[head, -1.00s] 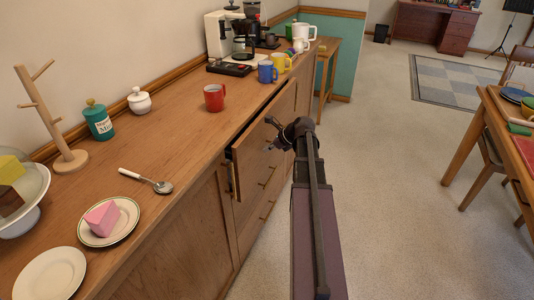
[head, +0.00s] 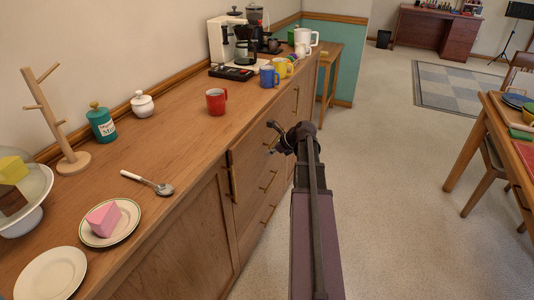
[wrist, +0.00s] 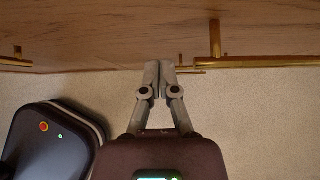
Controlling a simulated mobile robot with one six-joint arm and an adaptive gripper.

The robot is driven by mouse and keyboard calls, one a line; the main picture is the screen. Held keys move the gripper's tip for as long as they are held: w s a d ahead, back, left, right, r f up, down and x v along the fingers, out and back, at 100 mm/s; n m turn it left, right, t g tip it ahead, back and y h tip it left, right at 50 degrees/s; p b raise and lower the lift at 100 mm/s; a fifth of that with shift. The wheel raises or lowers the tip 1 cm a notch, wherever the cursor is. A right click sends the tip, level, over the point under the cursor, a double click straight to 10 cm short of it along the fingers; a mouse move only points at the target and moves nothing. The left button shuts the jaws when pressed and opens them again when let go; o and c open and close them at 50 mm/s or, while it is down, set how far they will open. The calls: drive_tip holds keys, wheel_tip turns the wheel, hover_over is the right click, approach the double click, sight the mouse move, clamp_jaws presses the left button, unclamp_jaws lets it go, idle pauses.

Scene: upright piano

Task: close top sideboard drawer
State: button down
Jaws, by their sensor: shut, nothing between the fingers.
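The wooden sideboard (head: 180,130) runs along the wall on the left in the head view. Its top drawer (head: 247,152) looks flush with the front, or nearly so; my arm hides part of the far side. My gripper (head: 271,137) is shut and empty, with its fingertips at or just in front of the drawer front. Contact cannot be told. In the wrist view my gripper (wrist: 160,66) shows both fingers together, pointing at the wooden front (wrist: 110,50).
On the sideboard stand a red mug (head: 216,101), a spoon (head: 148,182), a plate with pink cake (head: 122,228) and a coffee maker (head: 236,42). Lower drawers have brass handles (head: 268,180). Carpet floor (head: 390,200) is clear to the right, up to a table (head: 478,130).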

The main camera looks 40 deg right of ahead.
drive_tip(key=s+f+p+v, duration=0.1)
drive_tip(key=p+v, duration=0.6)
drive_tip(key=v, duration=0.5)
drive_tip(key=shift+s+d+f, duration=0.15)
drive_tip(key=shift+d+f, duration=0.05)
drive_tip(key=shift+d, duration=0.1)
drive_tip(key=d+f+t+y+b, duration=0.2)
drive_tip(key=d+f+t+b, duration=0.2)
drive_tip(key=d+b, duration=0.4)
drive_tip(key=s+f+b, duration=0.1)
drive_tip(key=b, duration=0.2)
drive_tip(key=shift+d, duration=0.35)
drive_tip(key=shift+w, duration=0.1)
